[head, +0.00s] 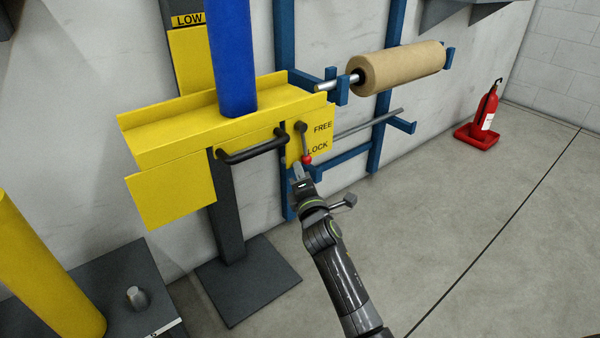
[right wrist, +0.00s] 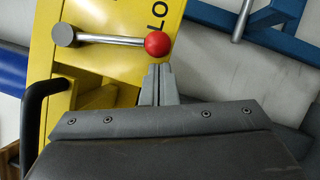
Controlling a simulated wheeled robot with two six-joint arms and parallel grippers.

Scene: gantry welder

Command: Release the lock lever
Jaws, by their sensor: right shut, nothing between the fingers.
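The lock lever (head: 304,142) is a short metal rod on a grey pivot with a red ball knob. It sits on a yellow plate (head: 323,138) marked FREE above and LOCK below. In the head view it hangs down, with its knob beside the word LOCK. The lever (right wrist: 110,39) also shows in the right wrist view, its red knob (right wrist: 157,44) just beyond my fingertips. My right gripper (head: 297,172) is shut and empty just below the knob. Its closed fingers (right wrist: 159,72) point at the knob; whether they touch it I cannot tell. My left gripper is not in view.
A black handle (head: 252,147) sticks out left of the lever on the yellow carriage (head: 190,125). A blue rack (head: 372,130) with a brown roll (head: 403,67) stands behind. A red fire extinguisher (head: 488,110) stands at right. The floor at right is clear.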

